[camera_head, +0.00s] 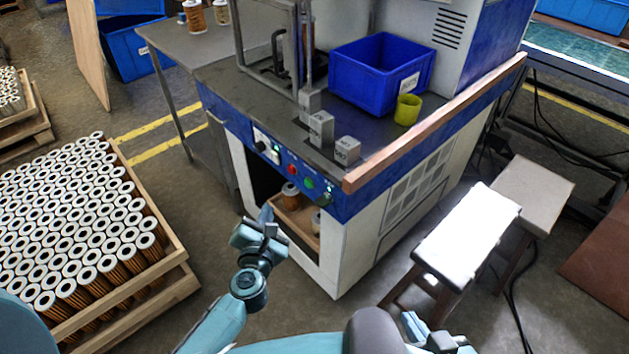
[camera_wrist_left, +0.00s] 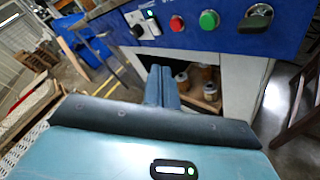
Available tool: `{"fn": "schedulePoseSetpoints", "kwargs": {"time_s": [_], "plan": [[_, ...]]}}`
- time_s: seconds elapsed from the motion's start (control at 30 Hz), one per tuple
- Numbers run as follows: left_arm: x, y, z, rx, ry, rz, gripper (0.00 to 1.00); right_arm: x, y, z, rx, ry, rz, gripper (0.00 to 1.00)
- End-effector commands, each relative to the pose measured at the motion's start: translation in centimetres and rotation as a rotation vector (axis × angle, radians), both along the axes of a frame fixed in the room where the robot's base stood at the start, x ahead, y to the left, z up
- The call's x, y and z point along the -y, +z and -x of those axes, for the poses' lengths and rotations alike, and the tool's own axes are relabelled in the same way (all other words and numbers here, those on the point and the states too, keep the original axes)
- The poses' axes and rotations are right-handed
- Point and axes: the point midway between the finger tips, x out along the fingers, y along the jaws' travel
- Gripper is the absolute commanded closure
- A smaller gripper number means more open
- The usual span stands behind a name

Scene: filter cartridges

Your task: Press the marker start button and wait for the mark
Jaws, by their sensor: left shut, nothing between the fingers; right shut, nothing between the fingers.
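The marker machine's blue control panel (camera_head: 262,142) carries a green button (camera_head: 309,183) and a red button (camera_head: 292,169). In the left wrist view, the green button (camera_wrist_left: 209,19) is right of the red one (camera_wrist_left: 177,22), both near the top edge. My left gripper (camera_head: 267,214) is shut and empty, in front of the cabinet opening and below the panel, apart from the buttons. Its closed fingers (camera_wrist_left: 162,82) point toward the panel in the wrist view. My right gripper (camera_head: 413,326) is shut, at the bottom edge near the stools. Which label each button bears is too small to read.
A pallet of filter cartridges (camera_head: 75,225) stands at the left. A blue bin (camera_head: 380,75) and yellow cup (camera_head: 407,109) sit on the machine's top. Filters (camera_head: 290,192) stand inside the open cabinet. Two stools (camera_head: 468,232) are at the right. A wooden rail (camera_head: 435,125) edges the machine.

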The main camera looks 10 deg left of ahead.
Motion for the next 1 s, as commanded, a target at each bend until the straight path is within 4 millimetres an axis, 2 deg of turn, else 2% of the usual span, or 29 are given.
{"fn": "schedulePoseSetpoints", "kwargs": {"time_s": [0.47,0.67,1.0], "plan": [[0.2,0.0,-0.3,0.0,0.002,0.005,1.0,-0.1,-0.1,0.1,-0.002,0.001,-0.004,1.0],[1.4,-0.1,-1.8,0.002,0.001,0.005,1.0,-0.2,-0.5,0.1,-0.003,0.001,-0.01,1.0],[4.3,-0.1,-5.5,0.0,0.002,0.005,1.0,-0.2,-0.9,-0.1,0.008,-0.007,-0.034,1.0]]}}
